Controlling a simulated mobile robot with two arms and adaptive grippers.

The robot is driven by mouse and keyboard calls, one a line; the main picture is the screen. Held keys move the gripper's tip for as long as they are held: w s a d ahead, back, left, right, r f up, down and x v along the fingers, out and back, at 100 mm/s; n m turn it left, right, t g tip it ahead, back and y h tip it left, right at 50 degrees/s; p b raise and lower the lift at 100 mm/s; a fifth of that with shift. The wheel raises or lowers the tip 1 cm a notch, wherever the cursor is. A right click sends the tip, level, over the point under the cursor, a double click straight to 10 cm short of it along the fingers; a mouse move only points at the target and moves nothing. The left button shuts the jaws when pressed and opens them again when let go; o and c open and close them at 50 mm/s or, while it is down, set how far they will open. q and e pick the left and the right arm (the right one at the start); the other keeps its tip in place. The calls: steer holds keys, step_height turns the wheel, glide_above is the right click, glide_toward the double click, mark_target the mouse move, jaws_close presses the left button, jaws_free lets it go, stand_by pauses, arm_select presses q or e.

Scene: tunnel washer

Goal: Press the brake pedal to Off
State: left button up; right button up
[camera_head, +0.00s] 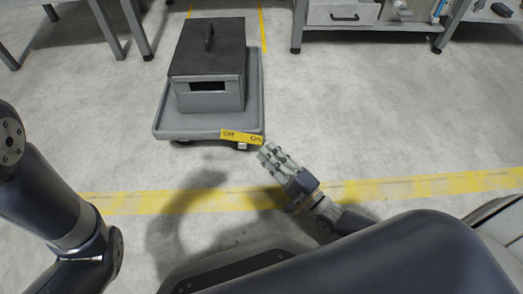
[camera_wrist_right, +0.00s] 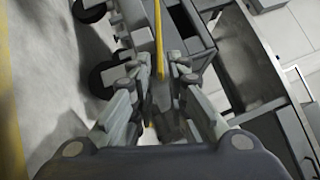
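A grey wheeled cart (camera_head: 185,122) carries a yellow label (camera_head: 242,137) on its front edge, with "Off" at its left and "On" at its right. A small pale part (camera_head: 242,146) under the label looks like the brake pedal; its position is unclear. My right gripper (camera_head: 267,152) is just right of it, by the "On" end; contact cannot be told. In the right wrist view, the right gripper (camera_wrist_right: 162,72) has its fingertips partly apart, with the label's thin yellow edge (camera_wrist_right: 159,40) beyond and between them. My left arm shows at the left; its gripper is out of view.
A grey box (camera_head: 208,65) with a dark handled lid stands on the cart. Benches (camera_head: 340,14) stand at the back. Yellow floor lines (camera_head: 420,187) cross in front of and behind the cart. The floor left and right of the cart is clear.

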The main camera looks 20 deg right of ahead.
mark_target(242, 137)
steer(key=b+x, duration=0.1)
steer(key=x, duration=0.2)
steer(key=shift+w+a, duration=0.1)
steer(key=shift+w, duration=0.1)
jaws_close()
